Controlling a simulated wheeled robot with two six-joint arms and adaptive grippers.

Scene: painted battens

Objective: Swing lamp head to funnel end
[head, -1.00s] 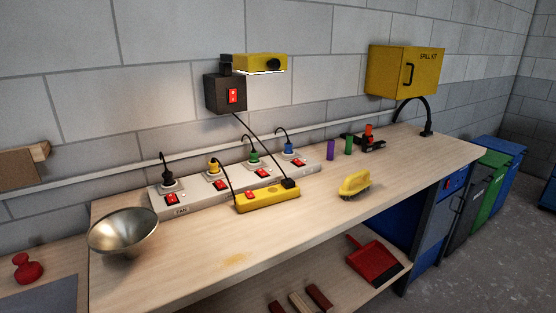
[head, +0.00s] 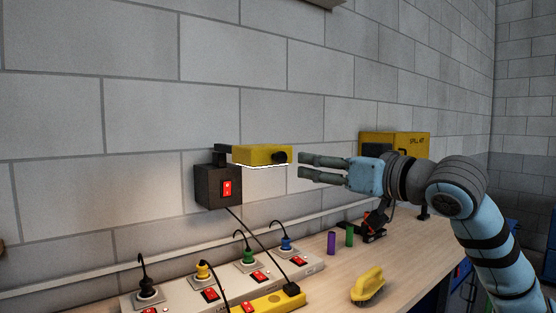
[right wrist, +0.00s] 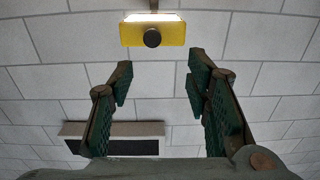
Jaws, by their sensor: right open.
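The yellow lamp head (head: 258,155) is mounted on the wall above a dark box with a red switch (head: 227,188). Its underside glows white and a black knob (head: 280,157) sits at its right end. My right gripper (head: 302,167) is open and empty, just to the right of the knob and apart from it. In the right wrist view the lamp head (right wrist: 135,33) shows beyond the open fingers (right wrist: 158,70), with its knob (right wrist: 152,38) facing me. The funnel is out of view now. My left gripper is not in view.
Below the lamp, a power strip (head: 180,293) with several plugs and a yellow strip (head: 270,302) lie on the bench. A yellow spill kit box (head: 412,144) is partly behind my arm.

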